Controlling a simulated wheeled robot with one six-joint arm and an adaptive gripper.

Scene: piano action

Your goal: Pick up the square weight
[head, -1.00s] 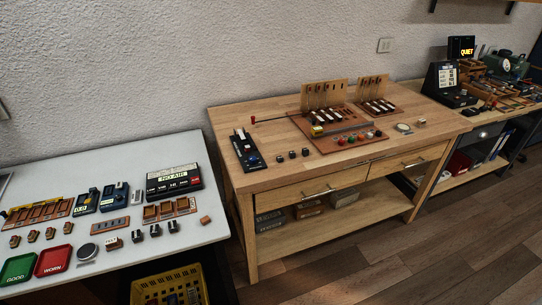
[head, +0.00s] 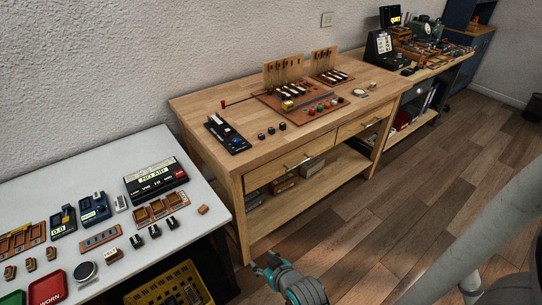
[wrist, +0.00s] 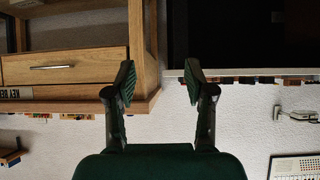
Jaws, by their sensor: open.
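Several small dark weight-like pieces stand in two groups. Three dark pieces (head: 271,131) are in a row near the front edge of the wooden bench. Three more dark pieces (head: 154,232) stand on the white table's right part. They are too small to tell which is the square weight. My gripper (head: 266,268) is low in front of the wooden bench, apart from both groups. In the wrist view my gripper (wrist: 159,82) has its two fingers wide apart with nothing between them. No weight can be made out in the wrist view.
The wooden bench (head: 200,98) has drawers and a lower shelf. The white table (head: 75,180) holds trays and devices. A yellow crate (head: 165,290) is below it. A further bench stands at the back right. Open wooden floor (head: 390,220) lies to the right.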

